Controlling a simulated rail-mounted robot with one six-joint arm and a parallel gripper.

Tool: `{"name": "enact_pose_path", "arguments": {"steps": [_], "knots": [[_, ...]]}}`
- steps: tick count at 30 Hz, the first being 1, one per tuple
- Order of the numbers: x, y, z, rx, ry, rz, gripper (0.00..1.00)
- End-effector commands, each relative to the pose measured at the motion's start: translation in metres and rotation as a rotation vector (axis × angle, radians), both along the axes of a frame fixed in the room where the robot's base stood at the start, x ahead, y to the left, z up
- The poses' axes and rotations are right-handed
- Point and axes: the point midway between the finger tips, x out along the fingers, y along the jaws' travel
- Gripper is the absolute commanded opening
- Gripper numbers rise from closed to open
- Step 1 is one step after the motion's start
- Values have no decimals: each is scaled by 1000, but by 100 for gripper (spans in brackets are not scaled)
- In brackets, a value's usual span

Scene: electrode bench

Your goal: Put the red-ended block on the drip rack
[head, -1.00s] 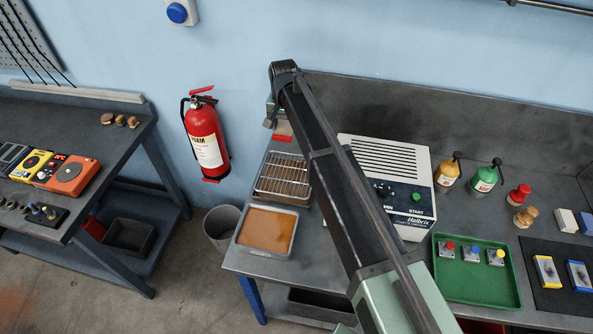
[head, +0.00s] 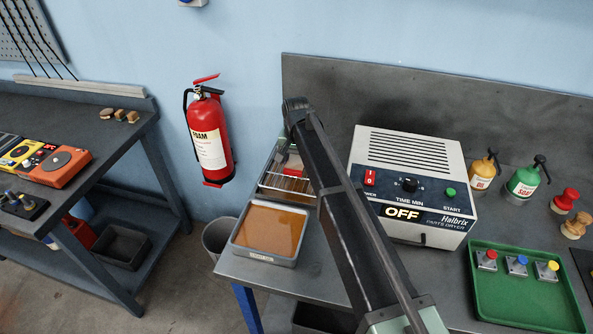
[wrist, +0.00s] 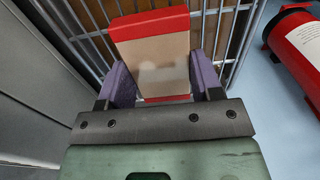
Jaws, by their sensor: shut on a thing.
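My gripper (wrist: 157,80) is shut on the red-ended block (wrist: 150,50), with a purple finger on either side of it. The block is pale tan with a red band at each end. In the wrist view, wires of the drip rack (wrist: 211,30) show behind and beside it. In the head view the drip rack (head: 270,182) stands on the bench behind the brown-filled tray, partly hidden by my arm. A red end of the block (head: 283,158) shows over the rack's far part. Whether the block touches the wires I cannot tell.
The brown-filled tray (head: 268,232) is just in front of the rack. A white parts dryer (head: 410,175) reading OFF stands to the right. A green tray (head: 520,290) with several knobbed blocks lies further right. A red extinguisher (head: 208,135) hangs on the wall to the left.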

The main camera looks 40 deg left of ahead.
Motion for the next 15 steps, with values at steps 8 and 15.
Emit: {"name": "enact_pose_path", "arguments": {"steps": [8,15], "knots": [[0,0,-12,0,0,0,9],[0,0,-16,0,0,0,70]]}}
